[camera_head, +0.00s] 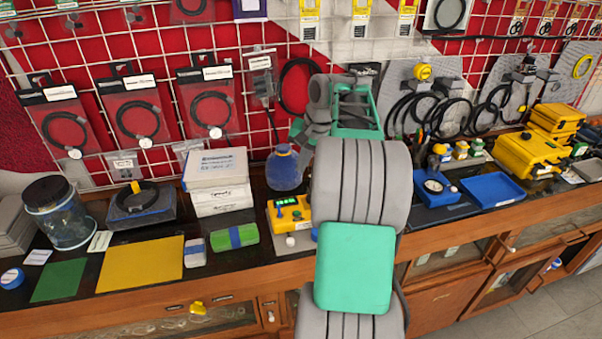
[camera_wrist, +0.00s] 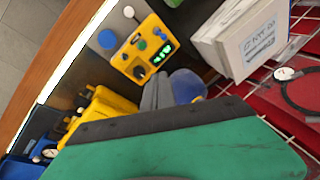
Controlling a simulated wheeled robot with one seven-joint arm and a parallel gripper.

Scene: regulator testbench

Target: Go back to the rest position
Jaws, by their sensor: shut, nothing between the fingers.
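My gripper (camera_wrist: 156,92) shows in the wrist view as grey fingers beyond the green and dark hand body. The fingers are together and hold nothing. In the head view my grey and green arm rises over the workbench (camera_head: 245,275), and the arm hides most of the gripper. A yellow regulator box (camera_head: 290,213) with a green display stands on the bench left of my arm. It also shows in the wrist view (camera_wrist: 140,50), apart from my fingers. A blue rounded vessel (camera_head: 285,168) stands behind it; its blue top also shows beside the fingers in the wrist view (camera_wrist: 187,86).
White boxes (camera_head: 218,180), a jar (camera_head: 62,215) and green and yellow mats (camera_head: 140,263) lie left. Blue trays (camera_head: 492,190) and yellow cases (camera_head: 530,155) stand right. A wire grid with hanging cables (camera_head: 208,108) rises behind the bench.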

